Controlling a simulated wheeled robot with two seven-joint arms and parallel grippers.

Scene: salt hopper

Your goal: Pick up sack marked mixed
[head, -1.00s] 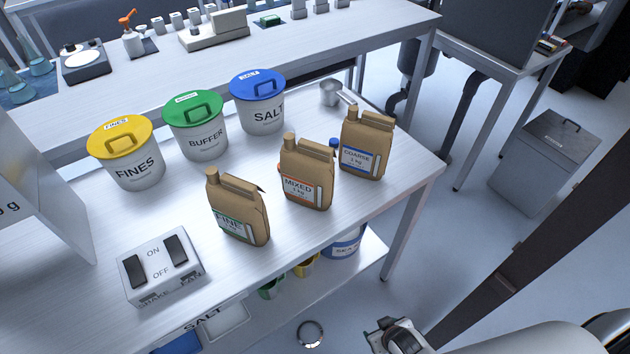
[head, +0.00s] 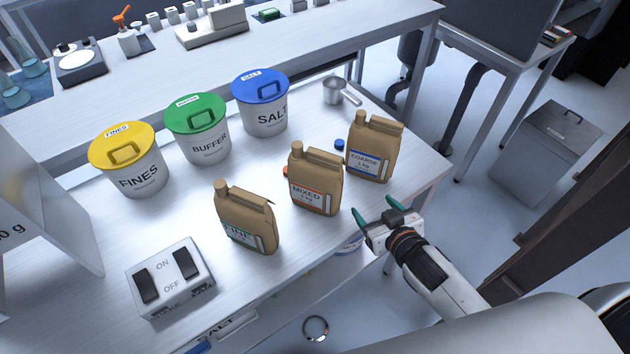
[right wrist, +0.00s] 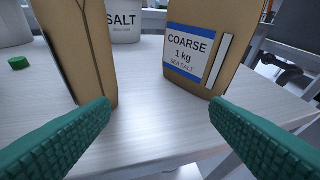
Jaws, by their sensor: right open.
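The sack marked MIXED (head: 317,180) is a brown sack with an orange-edged label, upright on the white table between the FINE sack (head: 246,217) and the COARSE sack (head: 374,147). My right gripper (head: 374,217) is open and empty, near the table's front edge, to the right of and in front of the MIXED sack. In the right wrist view, the green fingers (right wrist: 160,140) are spread wide. The blue-labelled COARSE sack (right wrist: 205,45) stands ahead to the right, and a brown sack, probably MIXED (right wrist: 78,50), is at the left with its label out of sight. My left gripper is not seen.
Yellow FINES (head: 130,165), green BUFFER (head: 205,140) and blue SALT (head: 265,115) tubs stand behind the sacks. A metal scoop (head: 335,92) lies at the back right. A switch box (head: 170,277) sits at the front left. A blue cap (head: 339,144) lies between MIXED and COARSE.

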